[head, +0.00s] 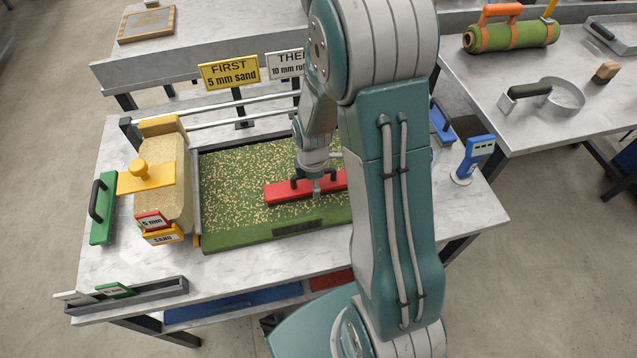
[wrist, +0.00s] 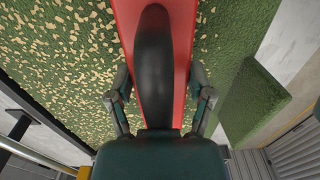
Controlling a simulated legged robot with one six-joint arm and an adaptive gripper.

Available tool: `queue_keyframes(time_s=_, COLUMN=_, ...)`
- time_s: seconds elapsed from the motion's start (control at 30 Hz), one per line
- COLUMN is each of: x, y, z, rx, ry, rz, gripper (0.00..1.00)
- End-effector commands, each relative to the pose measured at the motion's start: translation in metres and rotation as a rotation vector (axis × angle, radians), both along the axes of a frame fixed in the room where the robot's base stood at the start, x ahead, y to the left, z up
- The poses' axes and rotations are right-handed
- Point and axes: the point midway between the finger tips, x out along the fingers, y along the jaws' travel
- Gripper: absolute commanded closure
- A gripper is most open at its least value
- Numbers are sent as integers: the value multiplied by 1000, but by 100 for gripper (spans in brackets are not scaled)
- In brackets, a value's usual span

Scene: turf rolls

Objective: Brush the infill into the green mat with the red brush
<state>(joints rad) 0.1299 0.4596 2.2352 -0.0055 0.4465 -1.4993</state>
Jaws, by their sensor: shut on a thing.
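The green mat (head: 238,183) lies on the table in front of me, strewn with tan grains of infill. The grains also show on the mat in the wrist view (wrist: 62,60), dense left of the brush, with few to its right. The red brush (head: 285,194) lies across the mat, and it fills the middle of the wrist view (wrist: 182,30). My gripper (head: 316,190) is shut on the brush's black handle (wrist: 153,60), one finger on each side. The brush looks down on the mat, but its bristles are hidden. My arm hides the mat's right part.
A yellow-topped sand hopper (head: 160,180) with a "5 mm sand" tag stands left of the mat on rails. A green block with a black handle (head: 102,208) lies further left. A blue gauge (head: 473,158) stands at the right.

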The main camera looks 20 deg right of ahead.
Motion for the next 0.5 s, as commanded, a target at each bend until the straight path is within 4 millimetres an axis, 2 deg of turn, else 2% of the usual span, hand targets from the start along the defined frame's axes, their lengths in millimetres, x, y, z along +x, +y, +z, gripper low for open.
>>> queue_keyframes(time_s=0.5, x=26, y=37, z=0, rx=0, ry=0, rz=2, gripper=87)
